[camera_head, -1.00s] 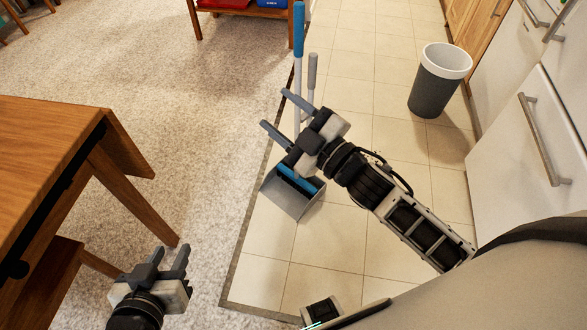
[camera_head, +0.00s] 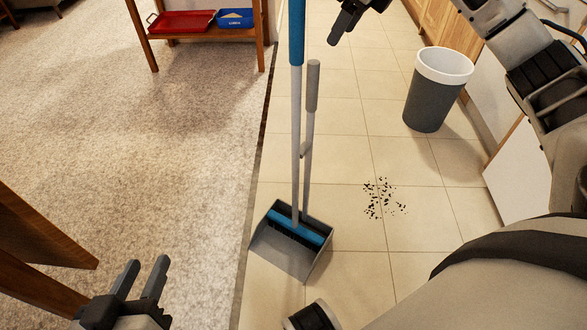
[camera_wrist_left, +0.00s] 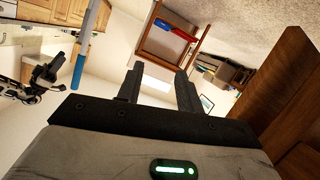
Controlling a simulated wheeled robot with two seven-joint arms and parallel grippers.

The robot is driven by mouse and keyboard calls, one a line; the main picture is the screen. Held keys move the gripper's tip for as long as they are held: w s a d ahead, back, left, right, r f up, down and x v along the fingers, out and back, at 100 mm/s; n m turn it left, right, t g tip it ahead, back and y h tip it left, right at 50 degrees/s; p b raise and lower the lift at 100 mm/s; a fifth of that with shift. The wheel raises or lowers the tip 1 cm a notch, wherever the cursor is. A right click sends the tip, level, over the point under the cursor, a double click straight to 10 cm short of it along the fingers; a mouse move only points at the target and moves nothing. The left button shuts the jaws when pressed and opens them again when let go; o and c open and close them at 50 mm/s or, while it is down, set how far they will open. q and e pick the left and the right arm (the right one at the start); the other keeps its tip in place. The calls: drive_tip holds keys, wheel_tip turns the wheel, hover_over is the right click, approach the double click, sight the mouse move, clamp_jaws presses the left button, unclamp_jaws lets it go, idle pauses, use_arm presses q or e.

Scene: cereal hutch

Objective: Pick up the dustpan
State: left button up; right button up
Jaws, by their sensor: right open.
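The grey dustpan (camera_head: 280,257) stands on the tiles near the carpet edge. Its upright pole with a grey grip (camera_head: 312,85) rises from it. A broom with a blue upper handle (camera_head: 297,30) stands beside that pole, its blue head in the pan. My right gripper (camera_head: 340,35) is at the top edge, right of the broom handle, partly cut off. It is open and apart from both poles. My left gripper (camera_head: 146,266) is low at left over the carpet, open and empty. Its fingers show in the left wrist view (camera_wrist_left: 158,88). The broom handle shows there too (camera_wrist_left: 85,55).
Dark crumbs (camera_head: 381,196) lie on the tiles right of the dustpan. A grey bin with a white rim (camera_head: 433,100) stands by the cabinets. A wooden table (camera_head: 40,260) is at lower left. A shelf (camera_head: 205,38) at the back holds a red tray and blue box.

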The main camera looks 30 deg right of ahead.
sight(319, 68)
drive_tip(key=b+x, duration=0.1)
drive_tip(key=x, duration=0.6)
drive_tip(key=shift+a+b, duration=0.1)
drive_tip(key=shift+b, duration=0.25)
drive_tip(key=b+x, duration=0.2)
drive_tip(key=x, duration=0.3)
drive_tip(key=shift+w+a+r, duration=0.1)
drive_tip(key=shift+a+r, duration=0.05)
drive_tip(key=shift+w+f, duration=0.15)
drive_tip(key=shift+f, duration=0.1)
drive_tip(key=shift+c, duration=0.9)
clamp_jaws()
use_arm(q)
drive_tip(key=shift+w+d+r+n+t+h, duration=0.3)
drive_tip(key=shift+d+r+n+t+h, duration=0.4)
drive_tip(key=shift+r+n+h, duration=0.1)
drive_tip(key=shift+f, duration=0.3)
